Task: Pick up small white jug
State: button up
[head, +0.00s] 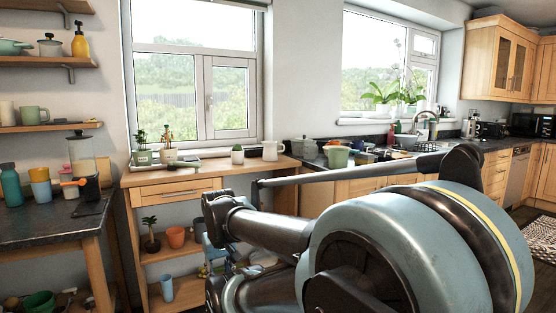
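A small white jug (270,151) stands upright near the right end of the wooden side table (196,178), below the window. Nothing of my arm touches it. Large blue-grey joints and dark links of my arm fill the lower right and middle of the head view, in front of and below the jug. I cannot make out my gripper's fingers in this view.
A tray (166,164) with plants lies further left. A grey lidded pot (305,148) and a green container (338,157) sit on the counter at right. A dark-topped table (48,222) stands at left.

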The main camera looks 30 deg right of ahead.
aim_at(270, 151)
jog(key=k, duration=0.6)
jog(key=z, duration=0.35)
jog(key=i, duration=1.7)
jog(key=u, duration=0.2)
